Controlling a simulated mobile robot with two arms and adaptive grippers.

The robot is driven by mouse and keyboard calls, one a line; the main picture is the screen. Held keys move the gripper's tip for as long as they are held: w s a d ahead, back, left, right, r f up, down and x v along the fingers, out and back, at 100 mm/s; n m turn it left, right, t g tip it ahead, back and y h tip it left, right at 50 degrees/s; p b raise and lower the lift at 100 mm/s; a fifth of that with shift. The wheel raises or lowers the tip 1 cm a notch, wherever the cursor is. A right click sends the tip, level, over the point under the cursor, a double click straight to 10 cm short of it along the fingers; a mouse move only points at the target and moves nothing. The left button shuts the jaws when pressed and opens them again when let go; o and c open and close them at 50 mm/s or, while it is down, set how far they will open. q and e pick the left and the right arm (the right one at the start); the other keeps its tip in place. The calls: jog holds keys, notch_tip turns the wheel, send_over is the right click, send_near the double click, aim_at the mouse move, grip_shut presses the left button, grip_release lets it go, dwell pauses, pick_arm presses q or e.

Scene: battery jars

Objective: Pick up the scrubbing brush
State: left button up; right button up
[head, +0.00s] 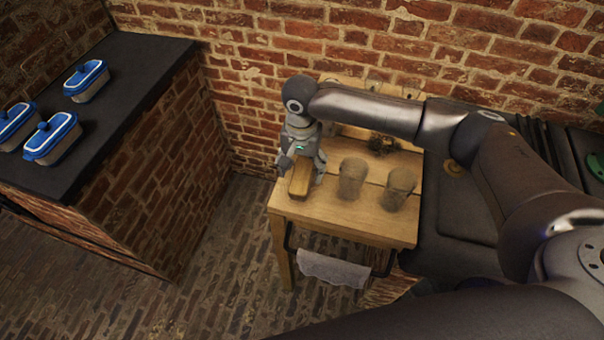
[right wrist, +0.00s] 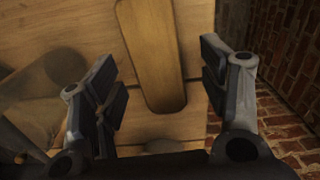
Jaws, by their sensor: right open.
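The scrubbing brush (head: 300,181) is a long light-brown wooden block near the left end of the wooden table (head: 345,221). Its smooth wooden back (right wrist: 152,50) faces up in the right wrist view; any bristles are hidden. My right gripper (head: 302,165) is over the brush, pointing down. In the right wrist view my right gripper (right wrist: 160,85) is open, with one finger on each side of the brush and visible gaps between. My left gripper is not in view.
Two glass jars (head: 352,178) (head: 398,188) stand right of the brush. A brown tangled bundle (head: 381,145) lies behind them. A white towel (head: 333,268) hangs from the front rail. Several blue-lidded containers (head: 87,80) sit on the dark counter (head: 125,75) at left. A brick wall (head: 235,90) rises behind.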

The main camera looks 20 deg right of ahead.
aim_at(302, 173)
notch_tip(302, 173, down, 2)
jog(key=shift+s+d+f, duration=0.1)
jog(key=shift+s+d, duration=0.05)
jog(key=shift+f, duration=0.4)
jog(key=shift+c, duration=0.4)
jog(key=c, duration=1.1)
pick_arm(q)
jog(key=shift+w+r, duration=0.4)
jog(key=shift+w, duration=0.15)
pick_arm(e)
jog(key=shift+r, duration=0.1)
